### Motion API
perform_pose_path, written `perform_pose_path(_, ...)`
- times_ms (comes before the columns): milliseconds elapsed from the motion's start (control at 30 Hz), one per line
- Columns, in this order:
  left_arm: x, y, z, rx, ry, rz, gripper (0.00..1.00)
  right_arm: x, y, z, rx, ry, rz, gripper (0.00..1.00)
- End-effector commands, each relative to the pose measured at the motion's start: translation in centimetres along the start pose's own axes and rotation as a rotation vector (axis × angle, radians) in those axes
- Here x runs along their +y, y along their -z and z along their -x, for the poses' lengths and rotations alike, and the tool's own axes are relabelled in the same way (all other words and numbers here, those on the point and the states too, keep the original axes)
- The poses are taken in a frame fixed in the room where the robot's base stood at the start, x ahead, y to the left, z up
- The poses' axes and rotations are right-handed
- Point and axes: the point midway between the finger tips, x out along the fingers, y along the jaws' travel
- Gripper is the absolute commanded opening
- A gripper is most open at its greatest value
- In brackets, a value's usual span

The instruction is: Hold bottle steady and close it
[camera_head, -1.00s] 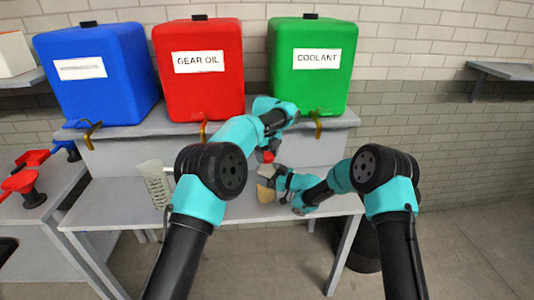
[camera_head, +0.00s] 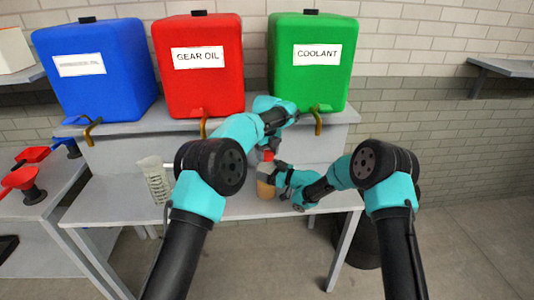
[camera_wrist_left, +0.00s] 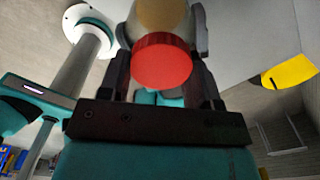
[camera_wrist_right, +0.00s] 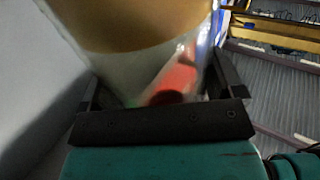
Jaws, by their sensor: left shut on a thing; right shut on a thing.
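The bottle (camera_head: 266,189) is translucent with tan liquid. It is close to upright on or just above the table, below the green tank. The red cap (camera_head: 268,155) is at its top; in the left wrist view the cap (camera_wrist_left: 161,62) lines up with the bottle mouth and appears to touch it. Whether it is fully seated cannot be told. My left gripper (camera_wrist_left: 160,75) is shut on the cap from above. My right gripper (camera_wrist_right: 160,95) is shut on the bottle's body (camera_wrist_right: 125,60) from the right side.
A clear measuring jug (camera_head: 154,180) stands left on the grey table (camera_head: 110,205). Blue (camera_head: 95,75), red (camera_head: 200,90) and green (camera_head: 310,80) tanks with taps stand on the shelf behind. Red funnels (camera_head: 22,178) are on a side table at left.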

Motion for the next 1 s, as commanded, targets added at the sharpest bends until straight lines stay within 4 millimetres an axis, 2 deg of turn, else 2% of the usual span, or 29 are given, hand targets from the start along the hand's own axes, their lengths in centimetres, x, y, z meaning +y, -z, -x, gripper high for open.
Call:
perform_pose_path(600, 0.03, 0.0, -1.03, 0.001, -0.001, 0.0, 0.36, 0.02, 0.01, 0.01, 0.0, 0.0, 0.001, 0.45)
perform_pose_path(633, 0.02, -0.01, -1.02, 0.0, -0.001, 0.0, 0.6, 0.02, 0.01, 0.01, 0.0, 0.0, 0.001, 0.21)
perform_pose_path(867, 0.02, -0.01, -0.99, 0.0, -0.001, 0.0, 0.82, 0.02, 0.01, 0.01, 0.0, 0.0, 0.0, 0.21)
perform_pose_path(1000, 0.01, 0.0, -0.98, 0.0, -0.001, 0.0, 0.83, 0.02, 0.01, 0.01, 0.0, 0.0, 0.0, 0.21)
